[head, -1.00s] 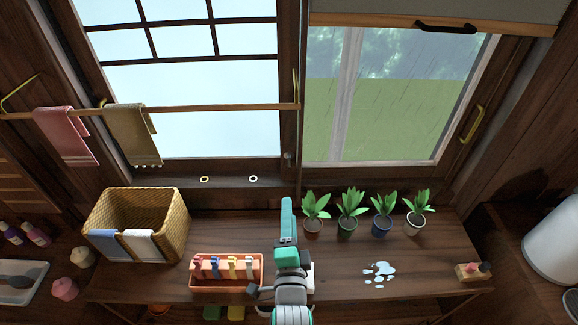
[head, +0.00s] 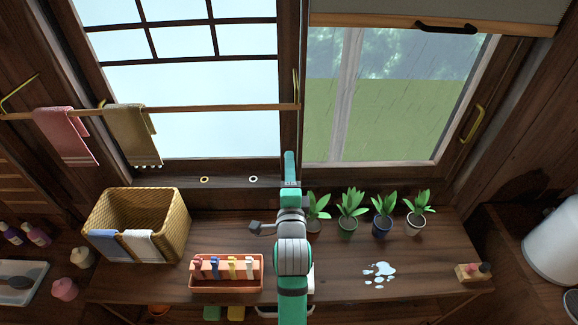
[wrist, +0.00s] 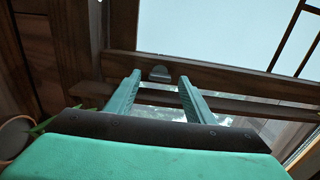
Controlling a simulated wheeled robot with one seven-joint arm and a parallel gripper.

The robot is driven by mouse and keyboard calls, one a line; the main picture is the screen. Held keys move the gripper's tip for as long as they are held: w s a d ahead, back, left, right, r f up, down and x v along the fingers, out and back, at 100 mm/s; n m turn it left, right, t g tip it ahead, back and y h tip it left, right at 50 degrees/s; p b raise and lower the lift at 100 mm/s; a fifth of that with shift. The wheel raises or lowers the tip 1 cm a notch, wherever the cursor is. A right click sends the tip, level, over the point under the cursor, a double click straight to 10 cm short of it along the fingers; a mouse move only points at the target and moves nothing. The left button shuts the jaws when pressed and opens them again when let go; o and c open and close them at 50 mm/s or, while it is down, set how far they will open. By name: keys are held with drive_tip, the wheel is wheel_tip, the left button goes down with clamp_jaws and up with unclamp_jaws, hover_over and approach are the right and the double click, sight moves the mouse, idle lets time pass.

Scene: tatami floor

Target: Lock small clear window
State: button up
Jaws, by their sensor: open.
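The clear window (head: 405,95) fills the upper right of the head view, with a brass handle (head: 473,124) on its right frame. The paler window (head: 190,85) with dark bars is on its left. My gripper (head: 289,160) is raised at the post between the windows, in front of the lower frame. In the wrist view its two teal fingers are apart and empty. A small grey latch (wrist: 160,73) on the wooden frame shows just beyond and between the fingertips. I cannot tell whether it is locked. My gripper hides that spot in the head view.
Several potted plants (head: 350,212) stand close to the right of my arm. A wicker basket (head: 170,225) and an orange tray (head: 226,283) are on the left. A puddle (head: 379,273) lies on the wooden counter (head: 430,265). A towel rail (head: 220,107) crosses the left window.

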drive_tip(key=shift+w, duration=0.85)
drive_tip(key=shift+c, duration=0.2)
drive_tip(key=c, duration=1)
drive_tip(key=shift+n, duration=0.8)
